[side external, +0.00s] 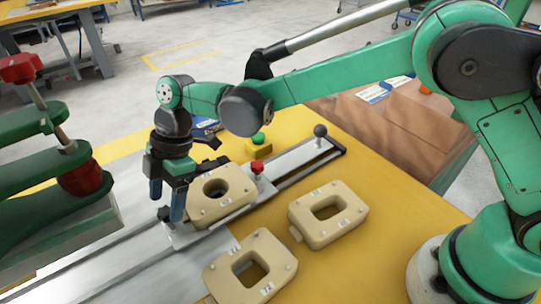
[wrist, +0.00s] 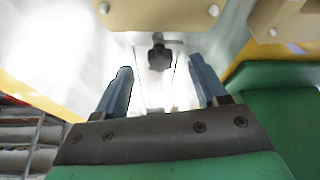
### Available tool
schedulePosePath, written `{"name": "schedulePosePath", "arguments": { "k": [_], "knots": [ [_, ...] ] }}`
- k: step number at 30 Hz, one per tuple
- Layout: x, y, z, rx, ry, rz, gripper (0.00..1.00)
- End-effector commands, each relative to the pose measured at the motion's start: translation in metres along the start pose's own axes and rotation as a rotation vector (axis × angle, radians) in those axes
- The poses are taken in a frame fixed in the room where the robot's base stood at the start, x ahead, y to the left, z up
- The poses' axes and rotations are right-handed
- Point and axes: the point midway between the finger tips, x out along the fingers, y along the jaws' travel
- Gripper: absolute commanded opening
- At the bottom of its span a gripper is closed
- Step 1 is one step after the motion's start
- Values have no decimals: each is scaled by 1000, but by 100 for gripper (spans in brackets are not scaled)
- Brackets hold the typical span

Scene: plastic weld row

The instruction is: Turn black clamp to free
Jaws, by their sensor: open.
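The black clamp (wrist: 158,57) shows in the wrist view as a dark lobed knob on a small metal mount. It sits between and slightly beyond my fingertips, apart from both. In the side external view a small dark part (side external: 164,213) by my fingers appears to be the same clamp, partly hidden. My gripper (side external: 166,205) points down at the near-left end of the metal fixture, with its blue fingers apart and nothing held. The fingers also show in the wrist view (wrist: 160,68). A beige plate (side external: 222,190) with a round hole lies on the fixture beside my gripper.
A red knob (side external: 257,167) stands at the plate's far corner, with a black ball handle (side external: 320,130) farther along the rail. Two loose beige plates lie on the yellow table, one right (side external: 350,215), one in front (side external: 275,262). A green press (side external: 35,165) stands left.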

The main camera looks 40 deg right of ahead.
Motion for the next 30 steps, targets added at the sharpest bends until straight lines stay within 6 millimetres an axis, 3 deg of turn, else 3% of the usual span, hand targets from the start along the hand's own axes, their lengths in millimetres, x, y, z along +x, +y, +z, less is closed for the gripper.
{"name": "schedulePosePath", "arguments": {
  "k": [6, 12, 21, 30],
  "knots": [
    [-51, -1, 1, 7, -1, 3, 65],
    [-84, -7, 27, 225, -23, 106, 65],
    [-126, -26, 66, 530, -34, 256, 65],
    [-156, -54, 104, 821, -20, 410, 65]
  ]
}}
